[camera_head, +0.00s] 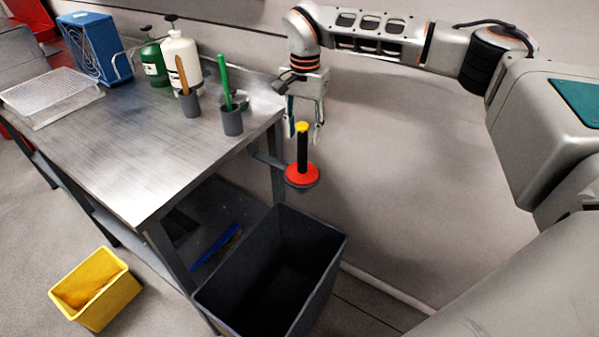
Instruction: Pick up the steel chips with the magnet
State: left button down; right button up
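The magnet (302,157) has a black upright handle, a yellow top and a red round base with a dark underside. It is upright beside the table's right end, next to a grey bracket; whether the bracket carries it is unclear. My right gripper (305,130) points down just above it. Its fingers are apart, one on each side of the yellow top, with gaps visible, so it looks open and empty. I cannot make out any steel chips. My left gripper is not in view.
A dark open bin (324,262) stands on the floor below the magnet. A metal table (120,150) holds two grey cups with tools, bottles (181,58), a blue box (95,47) and a wire tray (50,92). A yellow bin (112,300) stands on the floor at left.

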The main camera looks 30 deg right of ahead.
aim_at(302, 154)
jog(key=f, duration=0.7)
jog(key=shift+s+a+f+b, duration=0.1)
jog(key=shift+a+f+b, duration=0.1)
jog(key=shift+f+b, duration=0.15)
jog(key=shift+r, duration=0.1)
grip_shut()
